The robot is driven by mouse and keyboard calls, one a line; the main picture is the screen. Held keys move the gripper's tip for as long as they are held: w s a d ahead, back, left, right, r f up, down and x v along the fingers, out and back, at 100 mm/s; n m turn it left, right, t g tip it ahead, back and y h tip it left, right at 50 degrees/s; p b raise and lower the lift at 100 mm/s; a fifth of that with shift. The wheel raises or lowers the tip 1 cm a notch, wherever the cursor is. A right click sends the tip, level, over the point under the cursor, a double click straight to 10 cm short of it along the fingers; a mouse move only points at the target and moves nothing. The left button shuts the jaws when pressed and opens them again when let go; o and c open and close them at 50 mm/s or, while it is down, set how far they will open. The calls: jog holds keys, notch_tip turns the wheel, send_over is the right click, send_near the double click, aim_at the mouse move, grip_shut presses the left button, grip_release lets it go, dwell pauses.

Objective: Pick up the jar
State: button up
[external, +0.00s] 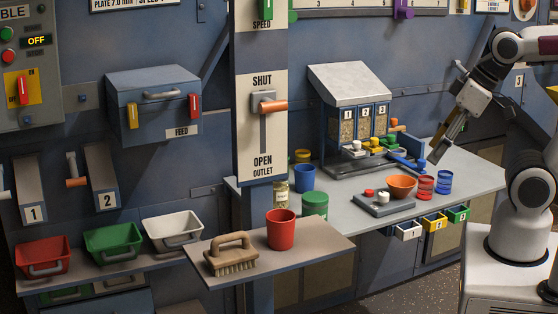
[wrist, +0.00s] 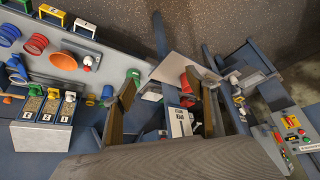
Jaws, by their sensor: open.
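My gripper (external: 434,153) is open and empty above the right part of the bench, well to the right of the jar. In the wrist view both fingers of my gripper (wrist: 160,84) show apart with nothing held between them. I cannot clearly make out the jar there.
An orange bowl (external: 401,186), two striped cans and a grey block with knobs (external: 384,202) stand mid-bench. The hopper unit (external: 350,85) rises behind. A lever post (external: 262,110) stands left of the jar. A front shelf (external: 270,250) holds a red cup and a brush.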

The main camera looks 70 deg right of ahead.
jog(key=shift+o, duration=1.2)
jog(key=n+t+h, duration=0.1)
jog(key=t+h, duration=0.1)
jog(key=t, duration=0.4)
send_over(289, 183)
jog(key=s+a, duration=0.1)
jog(key=s, duration=0.5)
notch_tip(289, 183, down, 12)
jog(key=r, duration=0.1)
jog(key=shift+w+d+f+n+t+y, duration=0.2)
jog(key=shift+f+y, duration=0.45)
jog(key=shift+f, duration=1.45)
jog(key=shift+w+d+f+n+t+y, duration=0.1)
jog(key=shift+w+d+f+t+y, duration=0.45)
jog(key=shift+f, duration=1.5)
jog(key=shift+w+f+n+t+y, duration=0.1)
jog(key=shift+f+y, duration=0.7)
jog(key=shift+f, duration=1.3)
